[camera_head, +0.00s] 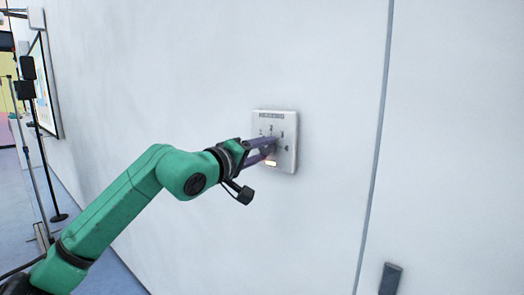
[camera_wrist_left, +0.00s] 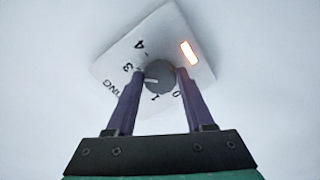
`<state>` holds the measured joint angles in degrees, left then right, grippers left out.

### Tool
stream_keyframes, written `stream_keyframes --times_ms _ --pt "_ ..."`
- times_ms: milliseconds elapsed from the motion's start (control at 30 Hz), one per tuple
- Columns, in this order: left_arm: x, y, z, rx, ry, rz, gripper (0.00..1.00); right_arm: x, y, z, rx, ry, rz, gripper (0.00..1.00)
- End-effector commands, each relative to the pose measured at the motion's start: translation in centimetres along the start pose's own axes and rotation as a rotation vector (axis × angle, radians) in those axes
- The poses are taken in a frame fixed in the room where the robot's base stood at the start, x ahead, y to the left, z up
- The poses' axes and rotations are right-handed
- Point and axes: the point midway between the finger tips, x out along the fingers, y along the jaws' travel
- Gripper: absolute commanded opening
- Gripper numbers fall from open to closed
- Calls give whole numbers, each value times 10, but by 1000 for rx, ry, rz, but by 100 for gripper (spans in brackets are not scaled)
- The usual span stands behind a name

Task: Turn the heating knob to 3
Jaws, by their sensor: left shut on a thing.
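The heating panel (camera_head: 290,122) is a white plate on the wall with a heading and numerals. Its round grey knob (camera_wrist_left: 160,77) shows in the left wrist view, with a pale mark pointing left, between the 3 and the 1. The numerals 4, 3, 1 and 0 can be read there; the place of the 2 is hidden by a finger. My left gripper (camera_head: 276,146) is at the panel, its purple fingers shut on the knob from both sides, as the left wrist view also shows (camera_wrist_left: 160,72). My right gripper is not in view.
An orange light (camera_wrist_left: 189,53) glows on the panel. The wall around the panel is bare, with a vertical seam (camera_head: 375,150) to its right. A dark grey upright piece (camera_head: 390,279) shows at the bottom right. Black stands (camera_head: 32,110) and a framed board (camera_head: 44,85) are far left.

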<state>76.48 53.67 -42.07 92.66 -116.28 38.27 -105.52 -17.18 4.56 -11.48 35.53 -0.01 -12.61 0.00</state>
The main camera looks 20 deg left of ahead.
Motion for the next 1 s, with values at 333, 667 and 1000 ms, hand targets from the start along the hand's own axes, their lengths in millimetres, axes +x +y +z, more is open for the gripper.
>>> stream_keyframes --times_ms 333,667,1000 --pt "1 -2 2 -1 -5 -6 83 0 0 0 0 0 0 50" --pt "-18 -5 2 1 1 -2 83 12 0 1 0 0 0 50" --pt "-112 -9 4 2 1 -8 83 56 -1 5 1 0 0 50"
